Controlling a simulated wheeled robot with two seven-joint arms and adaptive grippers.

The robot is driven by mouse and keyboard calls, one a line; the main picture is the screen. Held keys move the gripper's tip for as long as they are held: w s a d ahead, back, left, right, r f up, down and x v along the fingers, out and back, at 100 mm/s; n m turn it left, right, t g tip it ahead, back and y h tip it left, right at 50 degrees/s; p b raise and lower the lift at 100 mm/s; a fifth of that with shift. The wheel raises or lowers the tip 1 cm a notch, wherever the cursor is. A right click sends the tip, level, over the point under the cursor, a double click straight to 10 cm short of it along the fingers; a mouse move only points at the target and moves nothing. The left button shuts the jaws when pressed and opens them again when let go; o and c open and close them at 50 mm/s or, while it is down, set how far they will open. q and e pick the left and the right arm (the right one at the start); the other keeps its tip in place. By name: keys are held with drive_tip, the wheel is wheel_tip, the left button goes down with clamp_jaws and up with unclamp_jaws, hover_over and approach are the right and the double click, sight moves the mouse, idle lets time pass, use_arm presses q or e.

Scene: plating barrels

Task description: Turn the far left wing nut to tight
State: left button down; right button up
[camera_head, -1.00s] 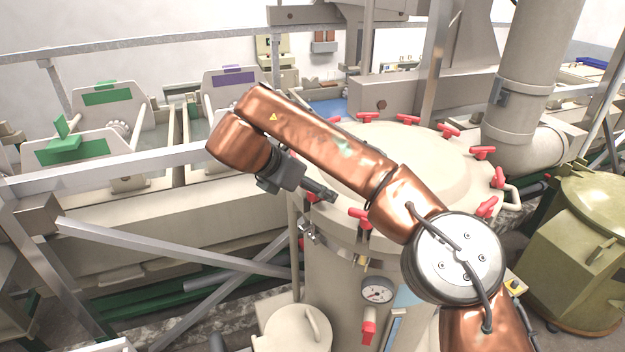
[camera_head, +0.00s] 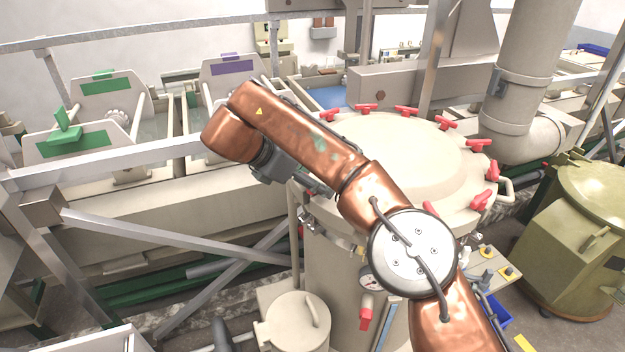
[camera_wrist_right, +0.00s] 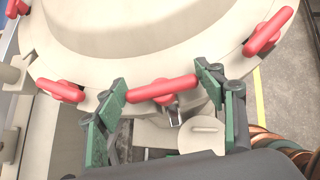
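A large cream tank lid (camera_head: 420,150) has red wing nuts around its rim. At its back left in the head view is one red wing nut (camera_head: 327,114). The front left rim is hidden by my right arm. My right gripper (camera_head: 305,178) is over that left side, partly hidden by the arm. In the right wrist view my right gripper (camera_wrist_right: 162,108) is open, with green-padded fingers on either side of a red wing nut (camera_wrist_right: 162,89). Gaps show between the pads and this nut. I cannot tell which nut of the rim it is. My left gripper is not in view.
More red wing nuts flank the fingers in the wrist view, one at left (camera_wrist_right: 60,90) and one at right (camera_wrist_right: 268,32). A small lidded pot (camera_head: 298,320) stands in front of the tank. A metal rail frame (camera_head: 120,165) and plating baths lie to the left.

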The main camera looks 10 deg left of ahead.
drive_tip(key=o, duration=0.4)
drive_tip(key=shift+c, duration=0.2)
drive_tip(key=shift+r, duration=0.1)
drive_tip(key=v, duration=0.7)
drive_tip(key=shift+s+a, duration=0.15)
drive_tip(key=shift+s, duration=0.05)
